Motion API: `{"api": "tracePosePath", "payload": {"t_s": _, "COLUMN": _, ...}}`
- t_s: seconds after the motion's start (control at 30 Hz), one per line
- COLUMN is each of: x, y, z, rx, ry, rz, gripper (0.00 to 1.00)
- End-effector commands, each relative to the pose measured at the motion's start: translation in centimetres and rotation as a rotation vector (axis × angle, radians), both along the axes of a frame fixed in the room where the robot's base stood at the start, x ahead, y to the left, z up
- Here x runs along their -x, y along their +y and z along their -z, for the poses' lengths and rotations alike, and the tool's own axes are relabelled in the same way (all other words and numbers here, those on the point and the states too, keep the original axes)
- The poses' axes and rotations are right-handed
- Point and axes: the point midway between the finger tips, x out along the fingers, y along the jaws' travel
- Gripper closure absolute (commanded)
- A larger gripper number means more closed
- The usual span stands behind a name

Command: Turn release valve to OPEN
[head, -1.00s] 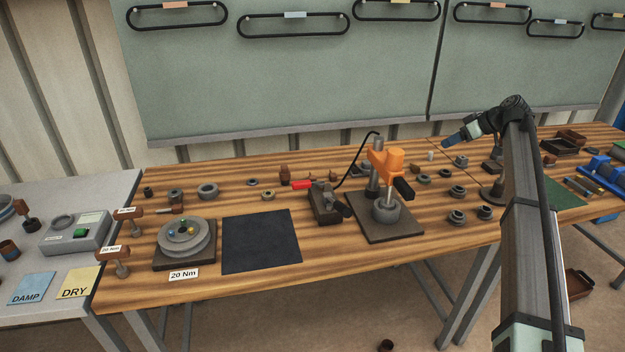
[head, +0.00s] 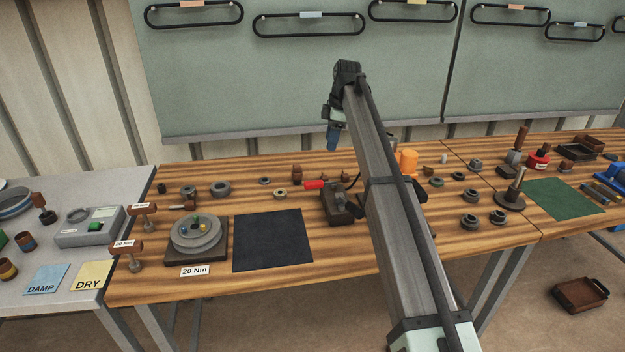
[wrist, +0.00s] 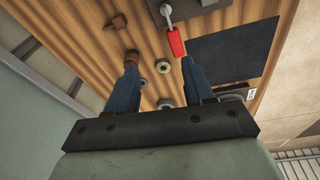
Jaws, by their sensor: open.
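A dark block-shaped unit (head: 340,207) with a red-gripped lever (head: 314,184) stands on the wooden bench, right of the black mat. The red grip also shows in the wrist view (wrist: 175,42), just beyond my right fingertip, with part of the grey body (wrist: 198,10) above it. I cannot tell which part is the release valve, and no OPEN mark is readable. My gripper (head: 332,146) points down, well above the back of the bench behind the unit. In the wrist view its blue fingers (wrist: 160,62) are apart with nothing held between them.
My arm hides most of the orange press (head: 408,160). A black mat (head: 272,240) and a round grey fixture (head: 197,234) lie to the left. Small rings and brown parts (head: 297,172) stand near the back. A green mat (head: 560,198) lies right.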

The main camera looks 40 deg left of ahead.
Motion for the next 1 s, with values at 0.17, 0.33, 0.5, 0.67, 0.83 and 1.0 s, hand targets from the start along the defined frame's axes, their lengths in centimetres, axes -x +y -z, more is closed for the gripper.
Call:
{"api": "tracePosePath", "payload": {"t_s": 0.17, "x": 3.6, "y": 2.8, "z": 0.1, "rx": 0.119, "ry": -0.049, "rz": -0.114, "gripper": 0.48}}
{"api": "tracePosePath", "payload": {"t_s": 0.33, "x": 5.0, "y": 3.6, "z": 0.1, "rx": 0.168, "ry": -0.068, "rz": -0.157, "gripper": 0.48}}
{"api": "tracePosePath", "payload": {"t_s": 0.5, "x": 5.2, "y": 3.6, "z": 1.2, "rx": 0.175, "ry": -0.07, "rz": -0.162, "gripper": 0.48}}
{"api": "tracePosePath", "payload": {"t_s": 0.67, "x": 5.2, "y": 3.5, "z": 3.6, "rx": 0.175, "ry": -0.07, "rz": -0.161, "gripper": 0.48}}
{"api": "tracePosePath", "payload": {"t_s": 0.83, "x": 5.2, "y": 3.6, "z": 6.7, "rx": 0.174, "ry": -0.069, "rz": -0.161, "gripper": 0.48}}
{"api": "tracePosePath", "payload": {"t_s": 1.0, "x": 5.2, "y": 3.6, "z": 9.6, "rx": 0.173, "ry": -0.068, "rz": -0.16, "gripper": 0.48}}
